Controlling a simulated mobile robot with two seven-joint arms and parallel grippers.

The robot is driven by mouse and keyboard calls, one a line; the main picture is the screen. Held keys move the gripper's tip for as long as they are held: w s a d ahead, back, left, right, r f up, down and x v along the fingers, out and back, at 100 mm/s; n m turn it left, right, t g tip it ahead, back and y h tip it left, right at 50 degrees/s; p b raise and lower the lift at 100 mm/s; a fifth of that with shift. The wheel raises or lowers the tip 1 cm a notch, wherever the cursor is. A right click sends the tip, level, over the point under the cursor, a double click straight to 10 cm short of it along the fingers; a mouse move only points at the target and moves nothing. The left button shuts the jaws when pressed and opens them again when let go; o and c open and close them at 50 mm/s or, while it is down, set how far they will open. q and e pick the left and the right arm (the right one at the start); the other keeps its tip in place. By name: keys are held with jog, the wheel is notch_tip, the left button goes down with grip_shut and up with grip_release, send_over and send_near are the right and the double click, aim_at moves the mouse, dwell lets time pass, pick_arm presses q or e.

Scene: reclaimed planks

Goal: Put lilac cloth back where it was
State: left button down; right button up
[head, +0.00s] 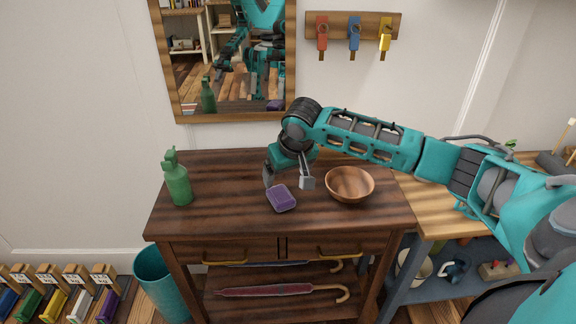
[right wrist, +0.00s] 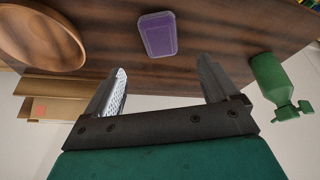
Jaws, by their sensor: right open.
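The lilac cloth (head: 281,198) is a small folded purple block lying on the dark wooden console table (head: 230,218), near the middle of its top. My right gripper (head: 288,182) is over the table just behind the cloth. In the right wrist view the cloth (right wrist: 158,34) lies beyond the fingertips, and nothing is between the two fingers of the open right gripper (right wrist: 162,82). The cloth appears apart from the fingers. My left gripper is not in view, except that a teal arm shows in the mirror.
A wooden bowl (head: 350,184) stands right of the cloth, and a green spray bottle (head: 177,180) stands at the table's left. A mirror (head: 228,118) hangs behind. A teal bin (head: 160,284) stands on the floor at left. The table's front left top is clear.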

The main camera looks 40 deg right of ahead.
jog(key=s+a+f+n+t+y, duration=0.2)
jog(key=s+a+f, duration=0.2)
jog(key=a+f, duration=0.3)
jog(key=s+a+f+n+t+y, duration=0.1)
jog(key=s+a+f+n+y, duration=0.25)
jog(key=a, duration=0.65)
jog(key=s+f+m+t+h, duration=0.1)
jog(key=s+f, duration=0.5)
jog(key=s, duration=0.7)
jog(key=shift+s+d+t+h, duration=0.35)
jog(key=shift+t+h, duration=0.4)
jog(key=shift+t, duration=0.45)
